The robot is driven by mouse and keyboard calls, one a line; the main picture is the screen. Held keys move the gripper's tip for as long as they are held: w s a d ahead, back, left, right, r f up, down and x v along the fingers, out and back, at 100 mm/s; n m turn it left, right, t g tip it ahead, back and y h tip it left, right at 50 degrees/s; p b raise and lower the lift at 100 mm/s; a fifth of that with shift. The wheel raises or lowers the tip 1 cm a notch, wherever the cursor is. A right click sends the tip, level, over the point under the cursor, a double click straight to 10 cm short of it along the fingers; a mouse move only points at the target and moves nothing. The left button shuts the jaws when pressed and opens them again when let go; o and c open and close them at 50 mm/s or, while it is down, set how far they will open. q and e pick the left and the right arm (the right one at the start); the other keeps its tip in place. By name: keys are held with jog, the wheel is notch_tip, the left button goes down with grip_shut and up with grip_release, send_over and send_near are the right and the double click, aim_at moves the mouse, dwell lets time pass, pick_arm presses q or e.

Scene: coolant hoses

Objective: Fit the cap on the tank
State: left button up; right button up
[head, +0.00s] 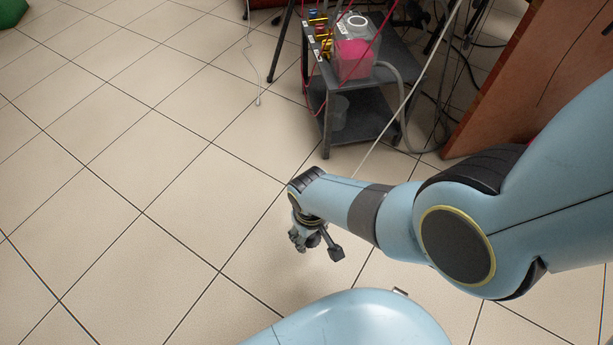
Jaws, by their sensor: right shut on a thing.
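The tank (354,60) is a clear box with pink liquid in it, on the top shelf of a dark cart at the upper middle. A pale ring (357,20) shows on its top; I cannot tell whether it is an open neck. My right gripper (312,243) hangs over the floor, well in front of the cart and apart from it. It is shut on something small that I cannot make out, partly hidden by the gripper. I see no cap clearly anywhere. My left gripper is out of view.
The cart (365,125) has a grey hose (395,95) down its right side and a dark bucket (338,112) on its lower shelf. Coloured fittings (320,35) and red cables are left of the tank. A brown wooden panel (515,75) stands right.

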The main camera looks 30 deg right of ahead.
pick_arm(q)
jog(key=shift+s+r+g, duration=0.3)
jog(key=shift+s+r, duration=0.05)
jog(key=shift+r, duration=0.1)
pick_arm(e)
jog(key=shift+s+r, duration=0.15)
jog(key=shift+s, duration=0.1)
